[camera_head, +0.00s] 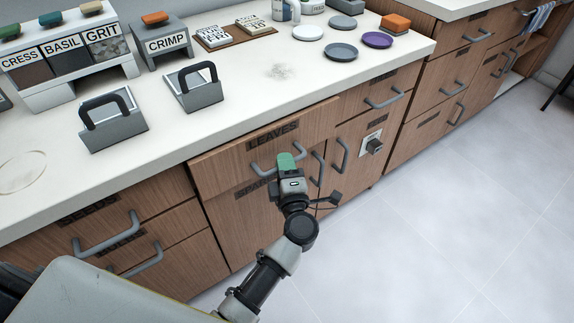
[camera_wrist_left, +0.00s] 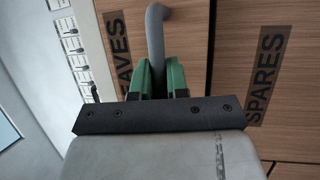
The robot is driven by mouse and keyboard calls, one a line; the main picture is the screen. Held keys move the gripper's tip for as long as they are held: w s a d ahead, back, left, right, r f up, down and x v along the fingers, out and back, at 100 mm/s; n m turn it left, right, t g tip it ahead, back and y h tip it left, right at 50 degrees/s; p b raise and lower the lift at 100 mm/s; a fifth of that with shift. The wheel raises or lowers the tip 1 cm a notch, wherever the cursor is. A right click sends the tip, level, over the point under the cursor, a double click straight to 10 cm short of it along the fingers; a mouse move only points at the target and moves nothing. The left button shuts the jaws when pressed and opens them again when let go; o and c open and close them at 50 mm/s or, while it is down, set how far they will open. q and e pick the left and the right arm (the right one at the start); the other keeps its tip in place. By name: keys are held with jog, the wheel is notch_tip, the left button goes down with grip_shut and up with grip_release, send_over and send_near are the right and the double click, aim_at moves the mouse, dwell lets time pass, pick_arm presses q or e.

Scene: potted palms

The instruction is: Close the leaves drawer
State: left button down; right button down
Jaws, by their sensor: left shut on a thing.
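The leaves drawer (camera_head: 222,160) is a wooden front with a dark LEAVES label, under the white counter. It appears to stand slightly proud of the neighbouring fronts; how far is hard to tell. Its grey bar handle (camera_head: 261,171) sits below the label. My left gripper (camera_head: 286,161), with green fingers, is shut on this handle. In the left wrist view the handle (camera_wrist_left: 155,30) runs between the two green fingers, with the drawer front (camera_wrist_left: 185,45) close behind. The fingers hide part of the handle. My right gripper is not in view.
The SPARES front (camera_head: 235,215) lies below. Handled grey blocks (camera_head: 115,130), a CRIMP stand (camera_head: 165,45), and several plates (camera_head: 340,52) sit on the counter (camera_head: 255,85). A socket-like fitting (camera_head: 374,146) juts out at right. The tiled floor (camera_head: 430,240) is clear.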

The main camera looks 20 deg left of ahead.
pick_arm(q)
jog(key=w+a, duration=0.2)
jog(key=shift+a+p, duration=0.3)
jog(key=shift+a, duration=0.05)
jog(key=c, duration=1.5)
grip_release()
jog(key=o, duration=0.4)
send_near(276, 152)
jog(key=s, duration=0.2)
jog(key=shift+w+d+f+p, duration=0.2)
jog(key=shift+d+p, duration=0.1)
jog(key=shift+d, duration=0.15)
